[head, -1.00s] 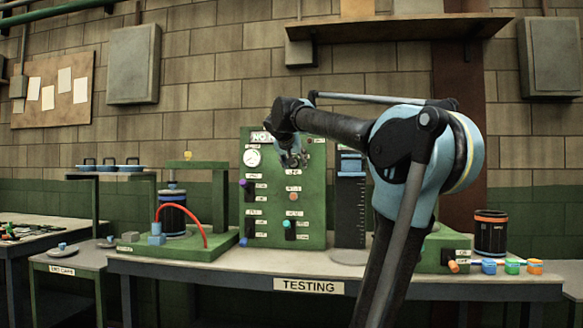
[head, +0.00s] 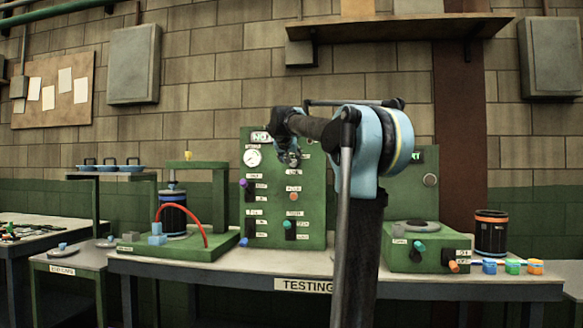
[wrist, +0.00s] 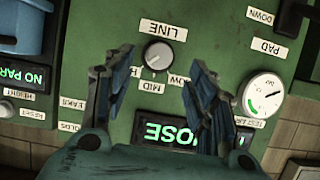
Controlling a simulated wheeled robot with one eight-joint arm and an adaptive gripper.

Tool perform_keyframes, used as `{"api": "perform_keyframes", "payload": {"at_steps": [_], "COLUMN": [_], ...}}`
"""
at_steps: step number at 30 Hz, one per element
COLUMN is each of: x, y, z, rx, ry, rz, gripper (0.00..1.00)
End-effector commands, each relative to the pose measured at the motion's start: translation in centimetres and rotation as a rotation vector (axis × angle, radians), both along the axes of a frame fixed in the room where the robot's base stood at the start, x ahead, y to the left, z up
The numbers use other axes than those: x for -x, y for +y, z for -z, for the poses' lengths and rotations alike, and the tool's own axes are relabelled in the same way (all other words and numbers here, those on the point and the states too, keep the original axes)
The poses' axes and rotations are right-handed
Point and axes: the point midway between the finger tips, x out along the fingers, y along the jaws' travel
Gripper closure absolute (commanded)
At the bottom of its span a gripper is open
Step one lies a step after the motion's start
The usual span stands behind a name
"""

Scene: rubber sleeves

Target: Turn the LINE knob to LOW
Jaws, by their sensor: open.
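The LINE knob (wrist: 158,55) is a small dark round knob with a light mark on a green panel, seen upside down in the wrist view. Its LINE label (wrist: 163,30) is just above it there. The MID label (wrist: 152,86) is below it, and the HIGH and LOW labels are partly hidden by my fingers. My gripper (wrist: 163,60) is open, one finger on each side of the knob in the picture; I cannot tell whether they touch it. In the head view my gripper (head: 291,158) is in front of the upper panel (head: 318,215) and hides the knob.
A white dial gauge (wrist: 264,94) and the PAD label (wrist: 267,47) are right of the knob in the wrist view. A lit display (wrist: 172,132) is below. In the head view a red hose (head: 190,212) curves left of the panel; a green box (head: 415,262) stands right.

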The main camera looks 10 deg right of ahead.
Motion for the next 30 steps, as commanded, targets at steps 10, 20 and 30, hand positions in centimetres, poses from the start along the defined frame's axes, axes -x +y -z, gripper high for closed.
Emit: {"api": "perform_keyframes", "payload": {"at_steps": [10,20,30], "x": [-4.7,-5.9,-5.9], "y": [-1.6,-2.0,-2.0], "z": [2.1,2.6,2.6], "rx": [-0.001,0.000,0.000], "ry": [0.000,0.000,0.000], "rz": [0.001,0.000,0.000], "gripper": [0.48,0.48,0.84]}}
